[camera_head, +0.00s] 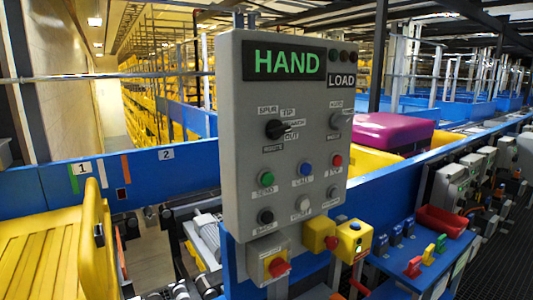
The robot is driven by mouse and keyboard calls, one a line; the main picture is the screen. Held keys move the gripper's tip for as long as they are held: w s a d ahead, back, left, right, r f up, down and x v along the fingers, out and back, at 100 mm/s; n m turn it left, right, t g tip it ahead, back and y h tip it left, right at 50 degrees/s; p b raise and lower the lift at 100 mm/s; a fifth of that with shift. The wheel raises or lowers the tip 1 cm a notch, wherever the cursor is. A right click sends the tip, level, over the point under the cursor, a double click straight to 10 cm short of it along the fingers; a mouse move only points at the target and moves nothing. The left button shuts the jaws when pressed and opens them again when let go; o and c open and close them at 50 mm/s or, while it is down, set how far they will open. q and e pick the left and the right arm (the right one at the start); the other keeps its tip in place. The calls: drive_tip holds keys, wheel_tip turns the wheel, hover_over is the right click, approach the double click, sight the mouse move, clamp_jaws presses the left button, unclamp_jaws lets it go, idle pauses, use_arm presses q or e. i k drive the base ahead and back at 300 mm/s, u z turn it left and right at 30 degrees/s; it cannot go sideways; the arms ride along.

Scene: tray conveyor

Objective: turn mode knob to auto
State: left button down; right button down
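A grey control panel (232,160) stands upright in the middle of the head view. Its display (285,61) reads "HAND" in green, with a smaller "LOAD" sign beside it. A grey knob (341,119) sits at the panel's upper right, with a small label above it that seems to read "AUTO"; its exact pointing is too small to tell. A larger black knob (277,129) sits left of it, with several position labels and its pointer towards the right. Neither of my grippers shows in the head view.
Green (265,177), blue (305,169) and red (337,160) buttons sit below the knobs. Below the panel are a red-knobbed box (268,262) and yellow boxes (354,241). A yellow tray (50,255) is at left; a purple case (392,132) lies behind, right.

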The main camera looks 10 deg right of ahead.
sight(338, 121)
drive_tip(key=z, duration=0.45)
drive_tip(key=k, duration=0.6)
drive_tip(key=z, duration=1.3)
drive_tip(key=i, duration=0.8)
drive_tip(key=u, duration=0.2)
